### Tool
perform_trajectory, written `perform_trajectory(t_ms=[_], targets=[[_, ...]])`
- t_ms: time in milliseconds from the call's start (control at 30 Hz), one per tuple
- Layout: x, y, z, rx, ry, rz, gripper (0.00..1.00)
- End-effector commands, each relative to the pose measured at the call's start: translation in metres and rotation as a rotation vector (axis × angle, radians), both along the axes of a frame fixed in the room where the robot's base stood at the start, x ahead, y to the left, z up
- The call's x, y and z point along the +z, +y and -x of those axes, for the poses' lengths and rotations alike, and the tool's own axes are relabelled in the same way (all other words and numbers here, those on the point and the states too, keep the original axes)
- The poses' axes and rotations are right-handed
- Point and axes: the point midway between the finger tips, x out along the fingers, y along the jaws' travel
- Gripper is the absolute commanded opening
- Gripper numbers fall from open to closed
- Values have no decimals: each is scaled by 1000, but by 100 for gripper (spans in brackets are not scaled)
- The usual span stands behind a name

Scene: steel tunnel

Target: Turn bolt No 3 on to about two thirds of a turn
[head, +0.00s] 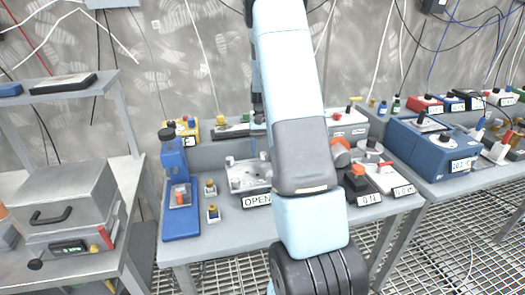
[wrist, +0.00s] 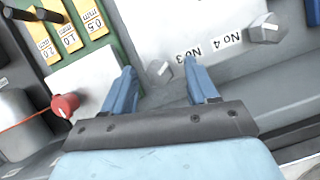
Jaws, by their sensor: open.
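Bolt No 3 (wrist: 159,72) is a grey hex head on a pale plate in the wrist view. The label NO 3 (wrist: 190,54) lies just right of it, partly behind a fingertip. My gripper (wrist: 160,68) is open, with one blue finger on each side of the bolt head. A gap shows on both sides, and I cannot tell how deep the fingertips reach around the head. In the head view my own arm hides the gripper and this bolt.
Bolt No 4 (wrist: 265,28) stands to the right, by its label NO 4 (wrist: 228,40). A red knob (wrist: 65,105) is left of the fingers. A green board (wrist: 75,25) with yellow size labels is at upper left. Benches with a blue box (head: 430,148) flank the arm.

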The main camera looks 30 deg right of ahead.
Motion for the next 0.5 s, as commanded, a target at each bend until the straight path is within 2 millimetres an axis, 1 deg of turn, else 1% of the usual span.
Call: perform_trajectory(t_ms=[133, 233, 367, 500], targets=[[4, -1, -2, 0, -1, 0, 58], [13, -3, -5, 0, -2, 1, 58], [34, -7, -13, 0, -3, 1, 58], [60, -13, -23, 0, -3, 1, 58]])
